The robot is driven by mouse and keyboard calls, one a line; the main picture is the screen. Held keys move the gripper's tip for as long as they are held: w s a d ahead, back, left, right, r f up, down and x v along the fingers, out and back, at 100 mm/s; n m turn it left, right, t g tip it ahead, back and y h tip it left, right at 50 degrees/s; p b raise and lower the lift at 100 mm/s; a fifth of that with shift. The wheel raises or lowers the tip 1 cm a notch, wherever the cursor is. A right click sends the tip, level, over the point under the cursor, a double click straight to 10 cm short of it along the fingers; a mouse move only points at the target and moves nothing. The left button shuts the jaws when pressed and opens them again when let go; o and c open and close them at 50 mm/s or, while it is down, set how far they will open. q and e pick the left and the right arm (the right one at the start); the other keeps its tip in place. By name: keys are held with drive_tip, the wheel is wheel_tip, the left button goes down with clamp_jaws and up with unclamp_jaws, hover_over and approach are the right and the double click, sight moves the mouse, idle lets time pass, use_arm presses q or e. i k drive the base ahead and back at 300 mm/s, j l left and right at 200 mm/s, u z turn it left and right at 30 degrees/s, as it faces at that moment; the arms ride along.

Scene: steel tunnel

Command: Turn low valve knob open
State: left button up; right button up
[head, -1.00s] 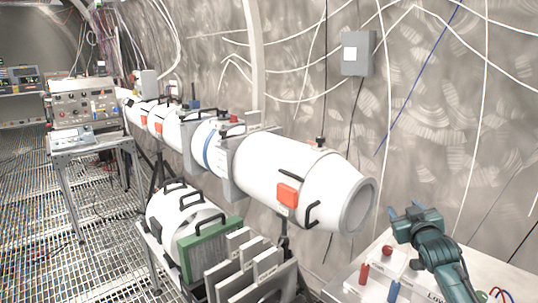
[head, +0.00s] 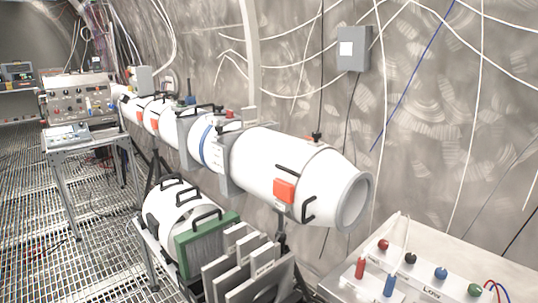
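A pale box or bench (head: 450,260) at the lower right carries small coloured knobs. A red knob (head: 383,244), a black knob (head: 410,258), a blue knob (head: 441,273) and a green knob (head: 474,290) stand in a slanting row. A red upright handle (head: 360,267) and a blue upright handle (head: 389,285) stand in front of them. Dark lettering that may read "Low" lies below the blue knob. I cannot tell for sure which part is the low valve knob, or how far it is turned. Neither of my grippers is in view.
A long white tube (head: 290,165) with black handles runs along the wall, its open end near the box. Grey plates (head: 250,270) and a green-framed unit (head: 205,245) stand below it. Coloured wires (head: 496,291) lie at the lower right. Open grating floor (head: 60,240) is at the left.

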sight(440, 272)
drive_tip(key=z, duration=1.25)
